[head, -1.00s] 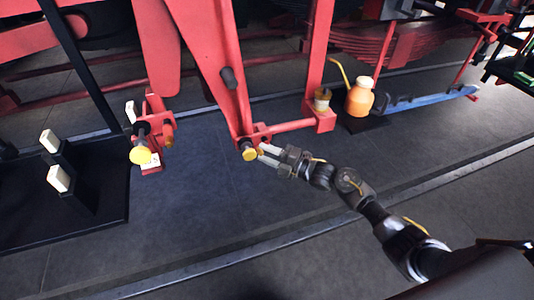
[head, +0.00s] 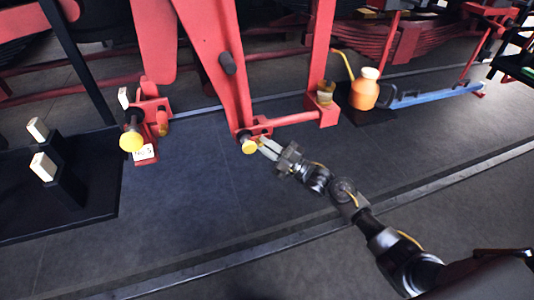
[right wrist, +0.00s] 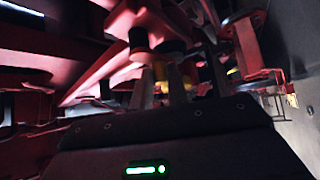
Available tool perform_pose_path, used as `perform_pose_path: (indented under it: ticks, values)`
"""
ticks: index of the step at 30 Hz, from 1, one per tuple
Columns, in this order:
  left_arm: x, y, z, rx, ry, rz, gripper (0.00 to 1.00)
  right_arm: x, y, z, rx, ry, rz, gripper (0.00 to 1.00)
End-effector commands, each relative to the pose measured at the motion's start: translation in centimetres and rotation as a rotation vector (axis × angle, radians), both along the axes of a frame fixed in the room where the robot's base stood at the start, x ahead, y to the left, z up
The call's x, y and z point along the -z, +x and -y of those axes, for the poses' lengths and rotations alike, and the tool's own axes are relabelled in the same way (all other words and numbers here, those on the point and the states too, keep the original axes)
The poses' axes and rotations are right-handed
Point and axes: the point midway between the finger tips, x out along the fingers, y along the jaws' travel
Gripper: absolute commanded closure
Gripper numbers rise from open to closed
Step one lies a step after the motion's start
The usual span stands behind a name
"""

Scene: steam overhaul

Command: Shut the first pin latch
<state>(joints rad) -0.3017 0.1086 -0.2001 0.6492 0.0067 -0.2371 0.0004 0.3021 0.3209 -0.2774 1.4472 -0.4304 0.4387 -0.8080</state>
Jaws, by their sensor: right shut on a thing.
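A yellow-headed pin (head: 249,146) sits in a red bracket at the foot of the sloping red beam. My right gripper (head: 266,147) reaches it from the lower right, its pale fingers just right of the yellow head. It is shut on a small yellow latch piece beside that pin, which is mostly hidden by the fingers in the head view. In the right wrist view the fingers (right wrist: 167,90) have a yellow part (right wrist: 162,86) between them; this view is dark and blurred. My left gripper is not in view.
A second yellow-headed pin (head: 132,141) stands in a red bracket at left, above a white label (head: 144,153). Black stands with white blocks (head: 42,166) are farther left. An orange can (head: 364,92) and a blue bar (head: 435,94) are at right. The floor in front is clear.

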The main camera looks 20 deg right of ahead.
Motion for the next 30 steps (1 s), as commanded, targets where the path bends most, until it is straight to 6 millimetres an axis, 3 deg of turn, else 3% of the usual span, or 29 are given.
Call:
perform_pose_path:
  ticks: [3,8,9,14,23,30]
  values:
    - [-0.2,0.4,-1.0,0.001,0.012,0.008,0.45,0.0,0.0,0.0,0.000,0.008,-0.004,1.00]
    - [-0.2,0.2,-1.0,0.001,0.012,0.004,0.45,0.0,0.0,0.0,0.000,0.007,-0.003,1.00]
    - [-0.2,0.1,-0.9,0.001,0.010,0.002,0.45,0.0,0.0,0.0,0.000,0.007,-0.003,0.81]
    - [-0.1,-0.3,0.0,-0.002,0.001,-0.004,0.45,0.0,0.0,0.0,0.000,0.006,-0.003,0.62]
    - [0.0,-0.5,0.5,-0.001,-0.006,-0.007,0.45,0.1,-0.1,0.1,0.000,0.005,-0.003,0.62]
    - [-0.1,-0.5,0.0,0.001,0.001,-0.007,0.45,1.3,-2.5,2.5,0.001,0.002,-0.005,0.62]
